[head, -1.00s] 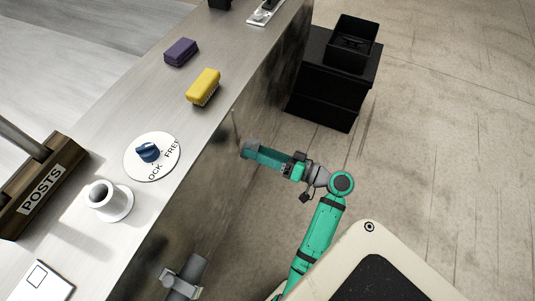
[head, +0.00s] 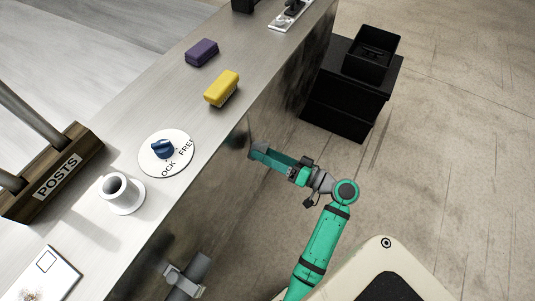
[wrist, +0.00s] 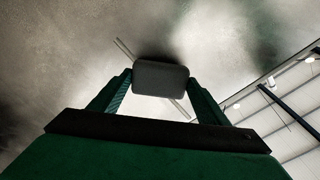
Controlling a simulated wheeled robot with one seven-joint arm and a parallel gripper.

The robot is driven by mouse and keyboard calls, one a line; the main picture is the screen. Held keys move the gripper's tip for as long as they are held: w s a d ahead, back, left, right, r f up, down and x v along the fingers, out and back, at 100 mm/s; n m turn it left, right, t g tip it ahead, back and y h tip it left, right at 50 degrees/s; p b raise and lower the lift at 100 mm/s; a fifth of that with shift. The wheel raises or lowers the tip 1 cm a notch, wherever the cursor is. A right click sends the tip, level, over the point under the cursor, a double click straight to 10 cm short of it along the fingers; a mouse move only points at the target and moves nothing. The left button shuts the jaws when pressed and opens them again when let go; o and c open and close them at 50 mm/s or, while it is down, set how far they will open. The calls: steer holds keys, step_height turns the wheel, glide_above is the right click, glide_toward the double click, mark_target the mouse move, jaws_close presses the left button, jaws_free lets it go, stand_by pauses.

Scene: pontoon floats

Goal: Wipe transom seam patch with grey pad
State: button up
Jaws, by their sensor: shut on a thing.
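My gripper (head: 258,151) is at the side face of the metal transom (head: 210,210), below its top edge. In the wrist view my gripper (wrist: 160,85) is shut on the grey pad (wrist: 160,77), a dark rounded block between the two green fingers. The pad is close to the metal face; I cannot tell whether it touches. A thin straight seam line (wrist: 123,48) runs diagonally behind the pad, showing at its upper left and lower right. Dark smudges lie on the metal around it. The pad hides the middle of the seam.
A black bin (head: 372,48) stands on a black cabinet (head: 352,100). Floor at right is clear.

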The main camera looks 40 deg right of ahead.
mark_target(262, 149)
steer(key=shift+x, duration=1.2)
steer(key=shift+d, duration=0.1)
steer(key=shift+w+d, duration=0.25)
steer(key=shift+d, duration=0.35)
steer(key=shift+w+d, duration=0.2)
steer(key=shift+d, duration=0.4)
steer(key=shift+w+d, duration=0.25)
steer(key=shift+d, duration=0.35)
steer(key=shift+r, duration=0.15)
steer(key=shift+w+a+r, duration=0.1)
steer(key=shift+r, duration=0.9)
steer(key=shift+s+a, duration=0.45)
steer(key=shift+a, duration=0.45)
steer(key=shift+s+a, duration=0.4)
steer(key=shift+a, duration=0.5)
steer(key=shift+w+r, duration=0.15)
steer(key=shift+r, duration=1.05)
steer(key=shift+w+d, duration=0.25)
steer(key=shift+d, duration=0.35)
steer(key=shift+w+d, duration=0.2)
steer(key=shift+d, duration=0.4)
steer(key=shift+w+d, duration=0.25)
steer(key=shift+d, duration=0.35)
